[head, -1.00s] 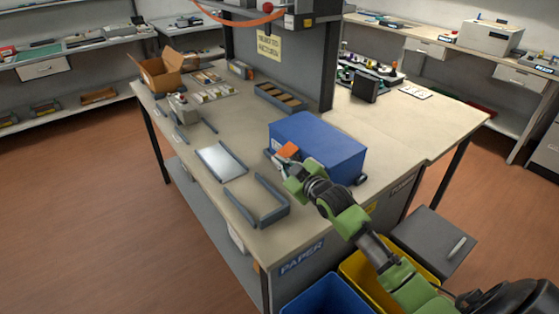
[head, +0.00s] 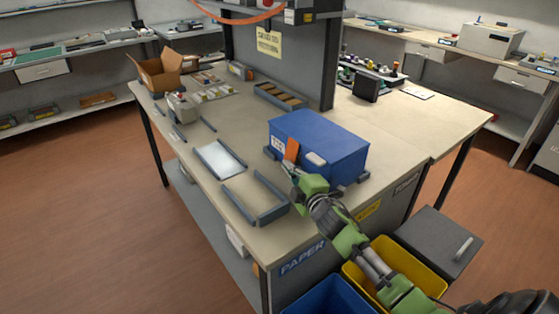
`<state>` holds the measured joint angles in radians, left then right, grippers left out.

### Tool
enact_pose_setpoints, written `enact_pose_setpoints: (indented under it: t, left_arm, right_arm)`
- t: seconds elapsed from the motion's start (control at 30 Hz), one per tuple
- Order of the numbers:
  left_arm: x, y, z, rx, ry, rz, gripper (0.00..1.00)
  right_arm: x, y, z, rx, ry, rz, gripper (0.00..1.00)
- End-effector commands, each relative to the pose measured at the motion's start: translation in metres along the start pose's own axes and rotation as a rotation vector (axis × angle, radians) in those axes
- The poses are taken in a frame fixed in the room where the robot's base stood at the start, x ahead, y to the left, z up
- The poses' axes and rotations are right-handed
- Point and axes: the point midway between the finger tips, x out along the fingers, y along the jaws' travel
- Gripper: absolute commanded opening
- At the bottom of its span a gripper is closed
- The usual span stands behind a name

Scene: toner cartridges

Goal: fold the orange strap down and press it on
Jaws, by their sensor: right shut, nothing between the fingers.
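The orange strap (head: 292,150) hangs down against the near face of the blue box (head: 335,135), at its left part. It looks close to flat on that face, but I cannot tell whether it is stuck down. The box stands on the workbench between small dark corner blocks. My right gripper (head: 289,169) is shut and empty, just below the strap's lower end. I cannot tell whether its tips touch the strap or the box. My left gripper is not in view.
A grey three-sided frame (head: 259,215) and a tray with a light plate (head: 219,159) lie left of the box on the workbench (head: 200,132). An open cardboard box (head: 160,74) stands farther back. Blue (head: 328,297) and yellow (head: 423,256) bins stand below the bench's right end.

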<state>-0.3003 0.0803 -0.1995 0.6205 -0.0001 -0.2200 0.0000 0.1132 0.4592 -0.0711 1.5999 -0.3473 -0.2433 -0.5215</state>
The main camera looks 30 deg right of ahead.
Motion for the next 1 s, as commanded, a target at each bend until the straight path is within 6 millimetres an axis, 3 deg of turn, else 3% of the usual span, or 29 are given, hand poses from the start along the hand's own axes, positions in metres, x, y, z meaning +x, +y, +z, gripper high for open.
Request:
enact_pose_setpoints:
  t: [0.4,1.0]
  left_arm:
    - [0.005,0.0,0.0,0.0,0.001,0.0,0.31]
    - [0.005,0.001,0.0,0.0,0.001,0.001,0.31]
  right_arm:
    - [0.004,-0.002,0.017,-0.004,0.001,0.003,0.0]
    - [0.005,-0.003,0.021,-0.003,-0.001,0.002,0.0]
